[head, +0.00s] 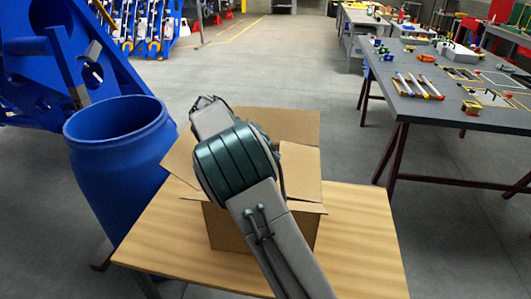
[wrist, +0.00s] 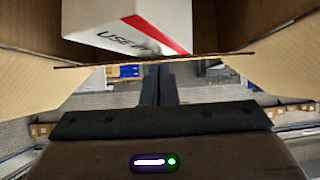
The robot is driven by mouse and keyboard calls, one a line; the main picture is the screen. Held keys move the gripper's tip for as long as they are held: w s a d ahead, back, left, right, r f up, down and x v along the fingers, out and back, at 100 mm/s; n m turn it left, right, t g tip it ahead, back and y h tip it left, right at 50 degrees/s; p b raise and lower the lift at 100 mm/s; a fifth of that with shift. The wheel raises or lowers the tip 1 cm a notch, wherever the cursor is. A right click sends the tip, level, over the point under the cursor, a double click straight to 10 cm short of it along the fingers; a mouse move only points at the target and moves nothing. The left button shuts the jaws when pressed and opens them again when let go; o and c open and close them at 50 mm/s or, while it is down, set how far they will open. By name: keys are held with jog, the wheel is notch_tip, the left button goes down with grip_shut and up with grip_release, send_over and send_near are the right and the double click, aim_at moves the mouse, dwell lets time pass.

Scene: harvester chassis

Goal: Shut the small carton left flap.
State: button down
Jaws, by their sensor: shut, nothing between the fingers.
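The small open carton (head: 230,231) stands on a wooden table, partly hidden by my arm. Its left flap (head: 182,162) sticks up and outward to the left. A tall flap (head: 290,122) stands up at the back, and another flap (head: 305,207) juts out at the front right. In the wrist view, a white box with a red stripe (wrist: 150,25) lies inside the carton, between cardboard panels (wrist: 30,80) on both sides. My gripper (wrist: 158,70) is shut and empty, its fingertips close to a cardboard edge; contact cannot be told. The head view hides the fingers.
A blue barrel (head: 115,150) stands close to the left of the wooden table (head: 365,240). Blue machinery (head: 50,60) is behind it. A grey workbench (head: 445,95) with tools is at the right. Open floor lies behind the carton.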

jog(key=shift+r+p, duration=0.3)
jog(key=shift+r, duration=0.45)
jog(key=p+v, duration=1)
jog(key=v, duration=0.3)
jog(key=shift+a+r, duration=0.15)
jog(key=shift+r, duration=0.1)
